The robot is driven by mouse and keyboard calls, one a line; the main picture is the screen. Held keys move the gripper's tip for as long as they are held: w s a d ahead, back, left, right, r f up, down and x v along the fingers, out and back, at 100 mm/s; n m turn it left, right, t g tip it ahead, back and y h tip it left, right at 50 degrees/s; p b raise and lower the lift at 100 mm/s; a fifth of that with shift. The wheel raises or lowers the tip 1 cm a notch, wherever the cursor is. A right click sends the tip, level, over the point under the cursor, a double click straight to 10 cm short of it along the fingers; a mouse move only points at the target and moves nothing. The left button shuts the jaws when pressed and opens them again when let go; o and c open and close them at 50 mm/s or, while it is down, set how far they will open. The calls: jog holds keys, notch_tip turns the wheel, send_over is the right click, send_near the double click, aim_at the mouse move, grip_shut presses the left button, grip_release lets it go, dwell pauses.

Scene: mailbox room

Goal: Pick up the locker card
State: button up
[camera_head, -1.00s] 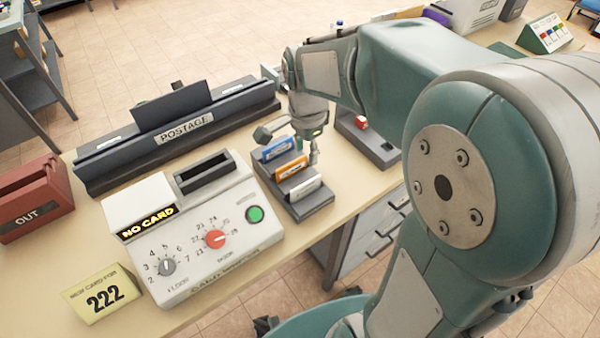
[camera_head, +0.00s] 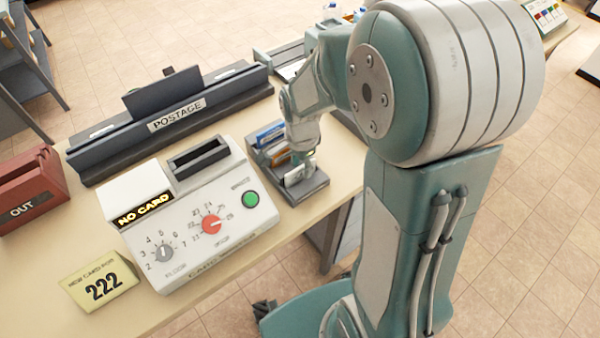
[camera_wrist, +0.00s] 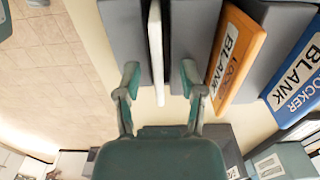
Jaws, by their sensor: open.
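A grey card rack (camera_head: 308,188) on the counter holds a blue card (camera_head: 270,132), an orange card (camera_head: 281,154) and a white card (camera_head: 296,177). In the wrist view the blue card (camera_wrist: 299,85) reads BLANK and LOCKER. The orange card (camera_wrist: 236,55) reads BLANK above partly legible lettering. The white card (camera_wrist: 156,45) is edge-on, its face hidden. My gripper (camera_wrist: 161,80) is open, one fingertip on each side of the white card, with gaps visible. In the head view, my gripper (camera_head: 300,160) is low over the rack and partly covers the cards.
A card machine (camera_head: 205,215) showing NO CARD stands left of the rack, with a yellow 222 sign (camera_head: 101,283) at its front left. A POSTAGE unit (camera_head: 175,118) lies behind it. A red OUT tray (camera_head: 28,195) is at far left.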

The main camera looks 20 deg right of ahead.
grip_shut()
jog(key=shift+r, duration=0.1)
